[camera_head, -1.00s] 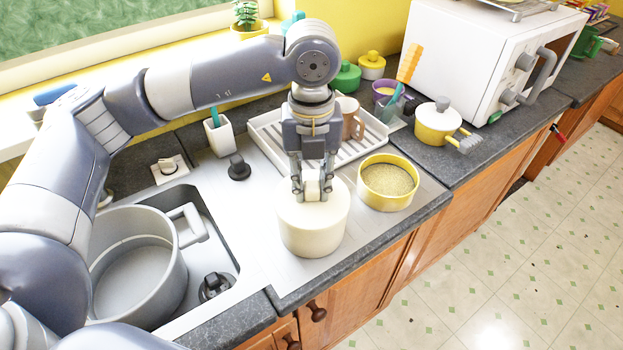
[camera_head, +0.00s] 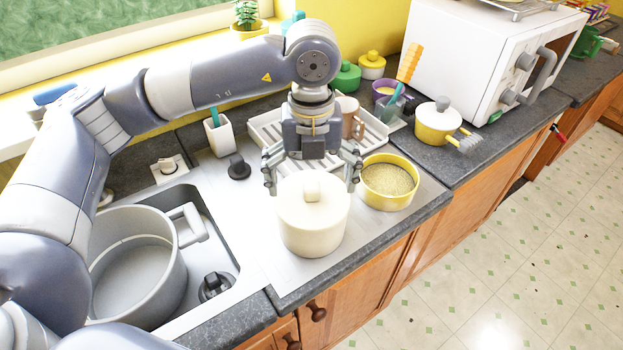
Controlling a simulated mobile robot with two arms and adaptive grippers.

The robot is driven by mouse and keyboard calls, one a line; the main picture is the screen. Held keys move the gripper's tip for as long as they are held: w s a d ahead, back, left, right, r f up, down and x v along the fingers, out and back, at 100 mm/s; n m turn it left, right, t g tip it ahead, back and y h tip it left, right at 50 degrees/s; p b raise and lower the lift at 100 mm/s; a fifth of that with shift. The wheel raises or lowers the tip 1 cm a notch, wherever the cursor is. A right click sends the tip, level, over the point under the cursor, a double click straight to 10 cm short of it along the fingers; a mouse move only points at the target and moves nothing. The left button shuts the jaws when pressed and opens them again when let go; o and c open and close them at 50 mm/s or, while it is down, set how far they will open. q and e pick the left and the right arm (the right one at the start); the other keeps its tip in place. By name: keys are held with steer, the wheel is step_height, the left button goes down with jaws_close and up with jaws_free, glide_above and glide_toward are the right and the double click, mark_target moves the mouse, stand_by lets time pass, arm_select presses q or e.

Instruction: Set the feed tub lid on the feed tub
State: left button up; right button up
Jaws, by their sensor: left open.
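The cream feed tub (camera_head: 312,240) stands upright on the steel drainer beside the sink. The cream feed tub lid (camera_head: 290,199), with a block-shaped knob, sits flat and looks centred on top of the tub. The seam between them is hard to make out. My left gripper (camera_head: 311,180) is open and empty, with its fingers spread wide on either side of the knob, apart from it. My right gripper is not in view.
An open yellow tub of grain (camera_head: 388,182) stands close to the right of the feed tub. A white dish rack (camera_head: 266,137) with a brown mug (camera_head: 352,118) is behind. A large pot (camera_head: 172,268) sits in the sink at left. The steel in front is clear.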

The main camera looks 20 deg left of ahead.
arm_select(q)
steer(key=shift+r, duration=0.15)
stand_by(0.4)
steer(key=shift+r+p, duration=0.3)
steer(key=shift+r, duration=0.1)
steer(key=shift+r+p, duration=1.45)
steer(key=shift+r, duration=1.55)
step_height(320, 180, up, 12)
